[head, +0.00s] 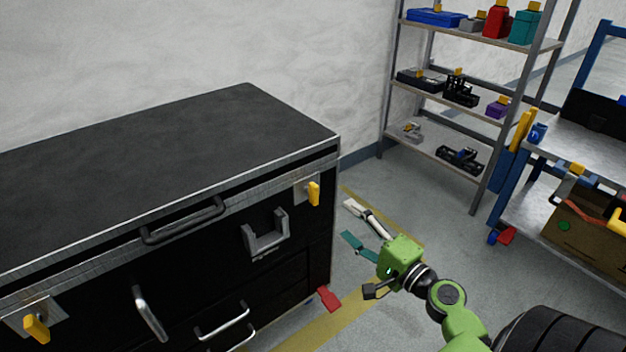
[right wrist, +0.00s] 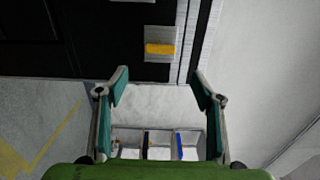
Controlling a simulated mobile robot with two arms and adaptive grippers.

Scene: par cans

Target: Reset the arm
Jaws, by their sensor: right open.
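My right gripper (head: 349,222) comes in from the lower right in the head view on a green arm. Its two fingers are spread and nothing is between them. It hangs in the air to the right of the black chest (head: 235,103). In the right wrist view the open fingers (right wrist: 161,76) have teal inner pads. The chest's dark side and one yellow latch (right wrist: 160,49) show beyond them. My left gripper is not in view.
A metal shelf rack (head: 437,41) with boxes and tools stands at the back. A blue-framed workbench (head: 591,139) is at the right. A red caster pedal (head: 329,299) sticks out at the chest's foot. Grey floor with yellow lines is open between chest and bench.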

